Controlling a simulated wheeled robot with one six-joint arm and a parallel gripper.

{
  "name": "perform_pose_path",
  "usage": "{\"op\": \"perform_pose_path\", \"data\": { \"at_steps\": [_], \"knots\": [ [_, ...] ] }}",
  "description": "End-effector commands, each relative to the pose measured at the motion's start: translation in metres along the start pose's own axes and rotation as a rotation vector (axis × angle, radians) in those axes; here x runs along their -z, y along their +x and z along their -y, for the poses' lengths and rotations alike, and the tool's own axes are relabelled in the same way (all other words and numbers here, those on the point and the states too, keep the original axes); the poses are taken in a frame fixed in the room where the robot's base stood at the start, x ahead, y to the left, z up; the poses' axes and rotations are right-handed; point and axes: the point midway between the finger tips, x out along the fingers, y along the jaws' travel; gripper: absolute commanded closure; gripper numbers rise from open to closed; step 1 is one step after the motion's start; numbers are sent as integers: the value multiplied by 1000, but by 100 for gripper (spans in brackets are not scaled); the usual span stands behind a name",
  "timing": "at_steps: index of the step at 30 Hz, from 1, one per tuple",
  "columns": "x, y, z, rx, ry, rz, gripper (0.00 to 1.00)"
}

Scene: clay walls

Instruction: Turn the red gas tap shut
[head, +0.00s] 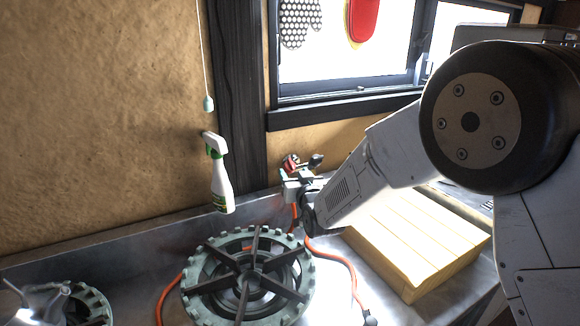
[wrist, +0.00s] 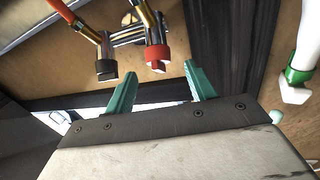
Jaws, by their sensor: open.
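The red gas tap (head: 290,162) shows small by the wall, beyond the end of my arm in the head view. In the wrist view the red tap (wrist: 157,54) has a red cap with a pale grey handle, on a brass and metal pipe. My gripper (wrist: 159,70) is open, its two teal fingers apart and empty. The red tap appears between and just beyond the fingertips; I cannot tell if they touch. In the head view my gripper (head: 297,186) is partly hidden by my arm. A black tap (wrist: 106,67) sits beside the red one.
A white and green spray bottle (head: 220,175) stands left of my gripper. A gas burner (head: 250,285) with orange hose (head: 340,260) lies in front. A wooden board (head: 425,245) lies under my arm. A cord with a pale pull (head: 208,103) hangs on the wall.

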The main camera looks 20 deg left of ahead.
Motion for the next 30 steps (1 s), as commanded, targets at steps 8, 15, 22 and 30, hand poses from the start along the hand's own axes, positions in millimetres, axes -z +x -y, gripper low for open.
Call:
{"op": "perform_pose_path", "data": {
  "at_steps": [8, 15, 22, 30],
  "knots": [
    [-1, 45, -1, -1, 0, 1, 45],
    [0, 61, -2, -1, 0, 2, 45],
    [0, 62, -2, -2, 0, 2, 45],
    [0, 61, -2, -2, 0, 2, 89]
  ]
}}
